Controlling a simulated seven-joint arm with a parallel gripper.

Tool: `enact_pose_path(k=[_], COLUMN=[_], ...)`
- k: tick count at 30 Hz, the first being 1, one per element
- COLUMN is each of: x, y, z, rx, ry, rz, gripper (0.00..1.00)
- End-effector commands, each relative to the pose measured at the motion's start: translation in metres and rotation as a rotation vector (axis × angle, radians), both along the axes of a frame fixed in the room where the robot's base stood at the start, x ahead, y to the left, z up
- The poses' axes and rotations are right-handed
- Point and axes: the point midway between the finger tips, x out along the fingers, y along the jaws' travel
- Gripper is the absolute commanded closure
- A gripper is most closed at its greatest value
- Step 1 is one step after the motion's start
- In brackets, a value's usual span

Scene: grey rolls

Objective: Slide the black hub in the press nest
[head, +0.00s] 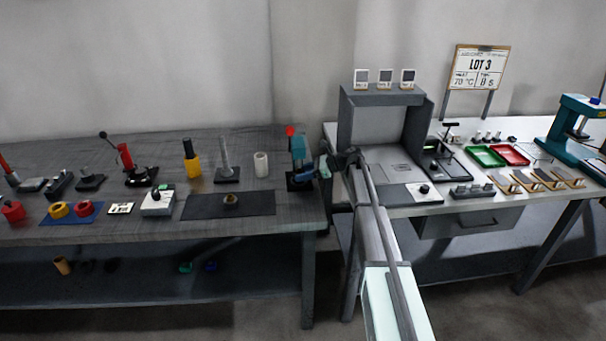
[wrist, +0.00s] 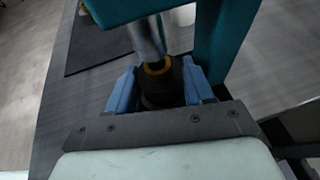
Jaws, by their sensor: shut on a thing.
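My gripper (wrist: 158,92) reaches into the teal press (wrist: 212,40) with its two blue fingers either side of the black hub (wrist: 165,87). It is shut on the hub. An orange-yellow ring shows at the hub's top, right below the press's silver ram (wrist: 146,38). I cannot tell whether ram and hub touch. The press nest is hidden beneath the hub and fingers, so I cannot see whether the hub is seated. In the head view my gripper (head: 316,172) is at the right side of the press (head: 298,152), and the hub cannot be made out there.
The press stands at the right end of the grey bench (head: 290,215). A dark mat (head: 262,203) with a small round part (head: 231,199) lies left of it. A white roll (head: 261,164) stands behind the mat. A white table (head: 440,208) with a grey machine (head: 385,125) is at right.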

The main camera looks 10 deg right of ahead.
Motion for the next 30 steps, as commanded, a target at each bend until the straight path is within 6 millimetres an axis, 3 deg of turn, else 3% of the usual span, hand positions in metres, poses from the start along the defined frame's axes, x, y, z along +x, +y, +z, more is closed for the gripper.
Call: enact_pose_path(k=[30], x=[0.0001], y=[0.0000], z=[-0.0088], rx=[0.001], ry=[0.000], rz=[0.000], gripper=[0.91])
